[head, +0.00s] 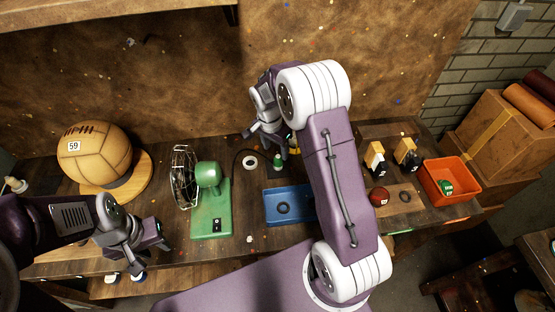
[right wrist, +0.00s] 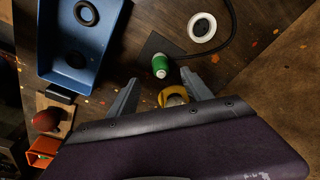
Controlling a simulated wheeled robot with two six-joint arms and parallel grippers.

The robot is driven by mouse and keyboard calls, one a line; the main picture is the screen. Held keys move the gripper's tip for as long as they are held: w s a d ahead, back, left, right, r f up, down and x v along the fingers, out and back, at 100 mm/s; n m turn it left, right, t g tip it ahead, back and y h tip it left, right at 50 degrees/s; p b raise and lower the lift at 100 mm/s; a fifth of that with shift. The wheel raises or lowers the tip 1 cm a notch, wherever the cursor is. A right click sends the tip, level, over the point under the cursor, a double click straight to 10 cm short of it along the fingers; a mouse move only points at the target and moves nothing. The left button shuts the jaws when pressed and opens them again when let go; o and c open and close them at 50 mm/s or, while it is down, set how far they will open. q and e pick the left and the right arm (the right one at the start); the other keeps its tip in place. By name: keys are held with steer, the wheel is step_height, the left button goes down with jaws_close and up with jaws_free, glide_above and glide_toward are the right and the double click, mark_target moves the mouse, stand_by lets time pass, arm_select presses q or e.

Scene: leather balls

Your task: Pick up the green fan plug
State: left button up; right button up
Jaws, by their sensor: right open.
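The green fan plug (right wrist: 160,66) is a short green cylinder with a white end, lying on a dark square pad in the right wrist view. It also shows in the head view (head: 277,167), just below my right gripper (head: 270,142). In the right wrist view the fingers of my right gripper (right wrist: 158,88) are spread, with the plug just beyond the gap between their tips, not held. The green desk fan (head: 210,205) with a wire cage stands left of the plug. My left gripper (head: 148,240) hangs at the table's front left; its finger gap is unclear.
A white ring (right wrist: 202,27) and black cable lie beside the plug. A yellow object (right wrist: 172,97) is close by my right gripper. A blue tray (head: 275,208) holds dark rings. A ball (head: 95,150), a red ball (head: 378,196) and an orange bin (head: 430,185) stand further out.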

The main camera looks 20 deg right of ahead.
mark_target(277, 157)
steer(key=f, duration=0.2)
steer(key=w+d+f, duration=0.1)
steer(key=f, duration=0.1)
steer(key=shift+s+f+p, duration=0.15)
steer(key=shift+f+p, duration=0.25)
steer(key=shift+p, duration=0.05)
step_height(277, 157, down, 4)
steer(key=shift+d+r+p, duration=0.1)
steer(key=shift+p, duration=0.3)
steer(key=shift+w+d+f, duration=0.1)
steer(key=shift+w+f, duration=0.1)
steer(key=shift+s+r, duration=0.1)
jaws_close()
arm_select(q)
steer(key=shift+w+d+r, duration=0.15)
steer(key=shift+w+r, duration=0.1)
steer(key=shift+r, duration=0.55)
arm_select(e)
steer(key=shift+r, duration=0.1)
